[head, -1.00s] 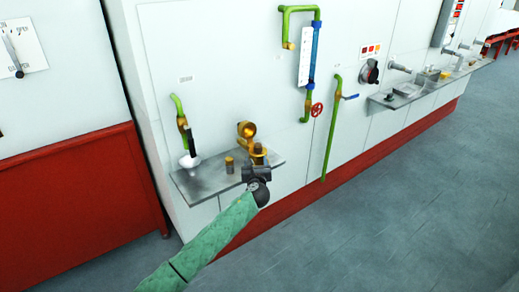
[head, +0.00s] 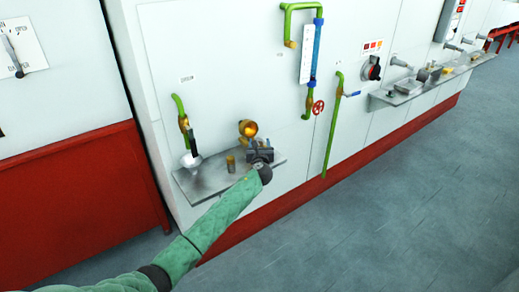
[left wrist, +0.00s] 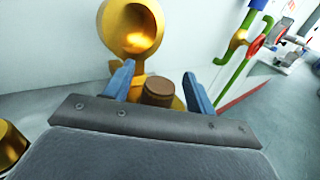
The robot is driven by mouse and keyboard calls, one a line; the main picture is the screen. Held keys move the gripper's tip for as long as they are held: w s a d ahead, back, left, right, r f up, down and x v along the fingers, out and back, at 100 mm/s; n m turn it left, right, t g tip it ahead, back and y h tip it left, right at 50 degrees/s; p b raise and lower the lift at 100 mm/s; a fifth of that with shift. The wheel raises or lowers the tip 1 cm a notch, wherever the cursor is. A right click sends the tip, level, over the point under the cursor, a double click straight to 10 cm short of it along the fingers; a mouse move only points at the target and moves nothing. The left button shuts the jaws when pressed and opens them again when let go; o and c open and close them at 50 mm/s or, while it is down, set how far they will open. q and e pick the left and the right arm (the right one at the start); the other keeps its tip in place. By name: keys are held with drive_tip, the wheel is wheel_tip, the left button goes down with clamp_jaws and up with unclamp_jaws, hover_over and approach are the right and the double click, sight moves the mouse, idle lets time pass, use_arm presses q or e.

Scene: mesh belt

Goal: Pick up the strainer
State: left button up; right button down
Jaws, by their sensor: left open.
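A golden brass piece with a round open mouth (head: 248,129) stands on the left metal shelf against the wall. It shows large in the left wrist view (left wrist: 130,30). In front of it is a brown-capped cylinder (left wrist: 158,89), mostly hidden in the head view by my gripper. I cannot tell for sure which of these is the strainer. My left gripper (head: 260,152) is open over the shelf; in the left wrist view its blue fingers (left wrist: 157,82) stand on either side of the brown cap. Contact cannot be told. My right gripper is out of view.
A small brass cylinder (head: 231,164) and a white funnel-shaped cup (head: 191,160) are on the left of the same shelf (head: 208,182). Green pipes (head: 331,130) and a red handwheel (head: 318,107) are on the wall to the right. The floor in front is clear.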

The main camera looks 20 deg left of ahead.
use_arm(q)
drive_tip(key=shift+w+a, duration=0.2)
drive_tip(key=shift+w, duration=0.3)
drive_tip(key=c, duration=1.1)
